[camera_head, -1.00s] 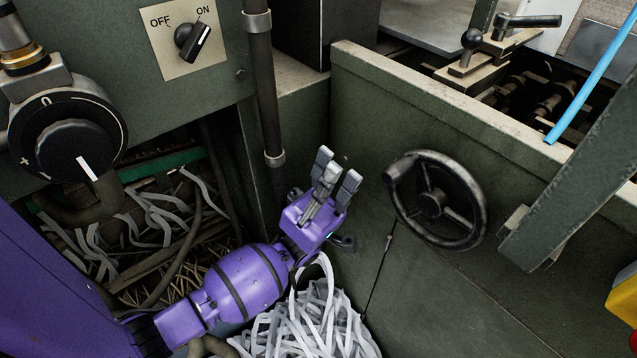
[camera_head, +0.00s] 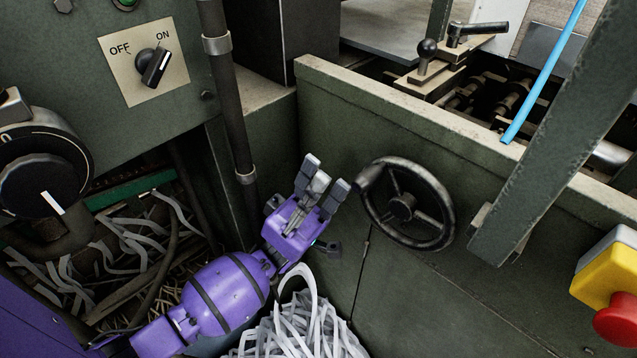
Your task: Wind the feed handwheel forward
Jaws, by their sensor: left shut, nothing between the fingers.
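The feed handwheel (camera_head: 402,207) is a dark, worn metal wheel with spokes on the green machine panel, right of centre in the head view. Its crank handle (camera_head: 369,178) sticks out at the rim's upper left. My left gripper (camera_head: 324,178), purple with grey fingers, points upward just left of the wheel. It is shut with nothing held. A narrow gap shows between its fingers and the handle; how far apart they are in depth I cannot tell. My right gripper is not in view.
A slanted green bar (camera_head: 560,130) stands right of the wheel, and a yellow box with a red button (camera_head: 612,325) is at far right. Shredded paper (camera_head: 300,330) is heaped below my gripper. An OFF/ON switch (camera_head: 153,67) and a black dial (camera_head: 40,175) are at left.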

